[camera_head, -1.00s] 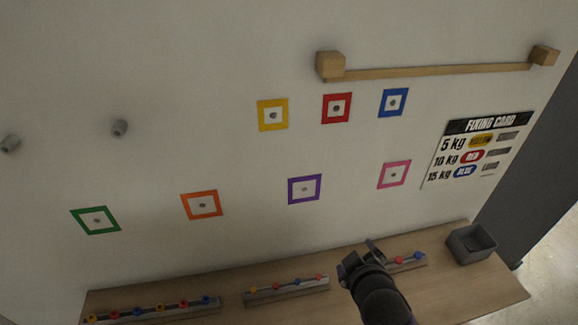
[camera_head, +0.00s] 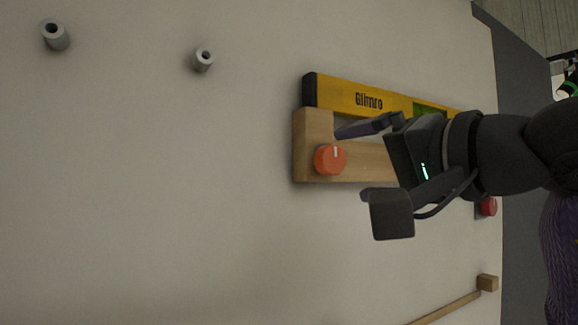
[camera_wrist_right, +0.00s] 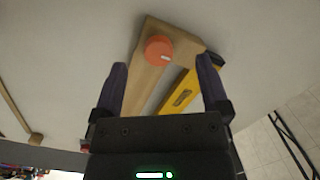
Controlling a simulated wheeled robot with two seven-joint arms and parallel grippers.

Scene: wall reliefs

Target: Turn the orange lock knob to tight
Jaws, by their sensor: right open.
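The orange lock knob (camera_head: 330,159) is a round dial with a white mark, on the left end of a wooden bracket (camera_head: 306,172) on the wall. In the head view its mark points up. The knob also shows in the right wrist view (camera_wrist_right: 158,49), between and beyond the fingertips, its mark toward the lower right. My right gripper (camera_head: 352,164) is open and faces the knob, one finger above and one below its level. It also shows in the wrist view (camera_wrist_right: 162,65), with nothing held. Contact with the knob cannot be told. My left gripper is not in view.
A yellow level (camera_head: 368,101) lies along the bracket, just above the knob. A red knob (camera_head: 488,206) shows partly behind my right arm. Two grey pegs (camera_head: 56,36) (camera_head: 204,60) stick out at the upper left. A wooden rail (camera_head: 446,308) is at the bottom right.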

